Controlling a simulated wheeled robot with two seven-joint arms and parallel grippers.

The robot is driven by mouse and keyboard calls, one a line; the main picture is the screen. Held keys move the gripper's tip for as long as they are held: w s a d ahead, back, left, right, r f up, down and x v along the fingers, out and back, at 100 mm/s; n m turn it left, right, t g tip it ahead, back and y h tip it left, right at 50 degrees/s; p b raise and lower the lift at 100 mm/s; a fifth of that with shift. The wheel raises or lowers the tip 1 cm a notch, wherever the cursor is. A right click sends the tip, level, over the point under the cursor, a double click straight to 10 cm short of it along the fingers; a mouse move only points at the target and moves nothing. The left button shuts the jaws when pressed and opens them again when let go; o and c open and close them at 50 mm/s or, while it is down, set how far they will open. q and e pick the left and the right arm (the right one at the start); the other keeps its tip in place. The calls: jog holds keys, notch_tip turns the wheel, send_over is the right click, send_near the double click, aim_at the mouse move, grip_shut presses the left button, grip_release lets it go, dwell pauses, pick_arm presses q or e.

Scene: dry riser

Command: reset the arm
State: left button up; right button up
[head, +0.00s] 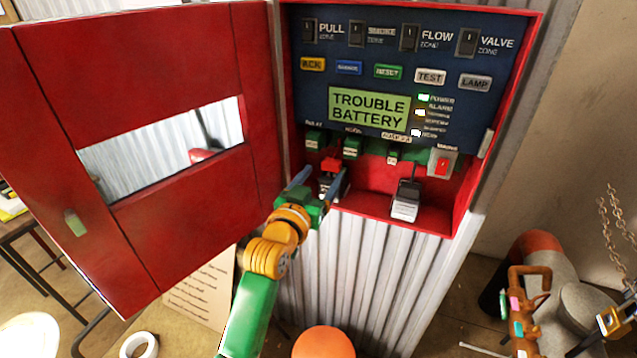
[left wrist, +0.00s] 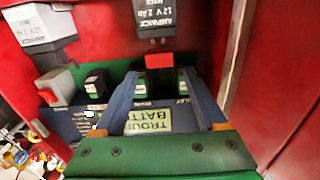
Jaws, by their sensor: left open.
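My left gripper (head: 320,186) reaches from below into the open red cabinet (head: 462,180). It is open, with one blue-grey finger on each side of a red block (head: 331,164). The block also shows in the left wrist view (left wrist: 159,62), between the fingers (left wrist: 160,106), beside a dark battery (left wrist: 155,14) with white lettering. I cannot tell whether a finger touches the block. Above, the dark blue panel (head: 312,85) carries a green RESET button (head: 388,72) and a lit screen (head: 368,107) reading TROUBLE BATTERY. My right gripper is not in view.
The red cabinet door (head: 180,80) stands open to the left, close beside my left arm. A red switch (head: 442,164) and a grey-and-black piece (head: 405,200) are at the cabinet's right. Brown pipework (head: 525,300) and a hanging chain (head: 610,225) are at the lower right.

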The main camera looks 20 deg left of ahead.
pick_arm(q)
jog(key=shift+s, duration=1.05)
jog(key=s+d+f+g, duration=0.1)
jog(key=s+f+g, duration=0.15)
jog(key=f, duration=0.95)
jog(key=s+d+f+g, duration=0.1)
jog(key=f+g, duration=0.2)
jog(key=f, duration=0.9)
jog(key=s+f+m+g, duration=0.1)
jog(key=s+f+g, duration=0.1)
jog(key=s+f, duration=0.45)
jog(key=s+f+g, duration=0.2)
jog(key=s+f, duration=0.2)
jog(key=f, duration=0.5)
jog(key=s+a+f+g, duration=0.1)
jog(key=s+f, duration=0.3)
jog(key=s, duration=0.6)
jog(key=s+a+f+g, duration=0.1)
jog(key=s+f+g, duration=0.3)
jog(key=s, duration=0.6)
jog(key=s+a+f+m+g, duration=0.1)
jog(key=s+f, duration=0.4)
jog(key=s, duration=0.5)
jog(key=shift+s+a+f+g+y, duration=0.2)
jog(key=shift+f+g+y, duration=0.15)
jog(key=shift+g, duration=0.4)
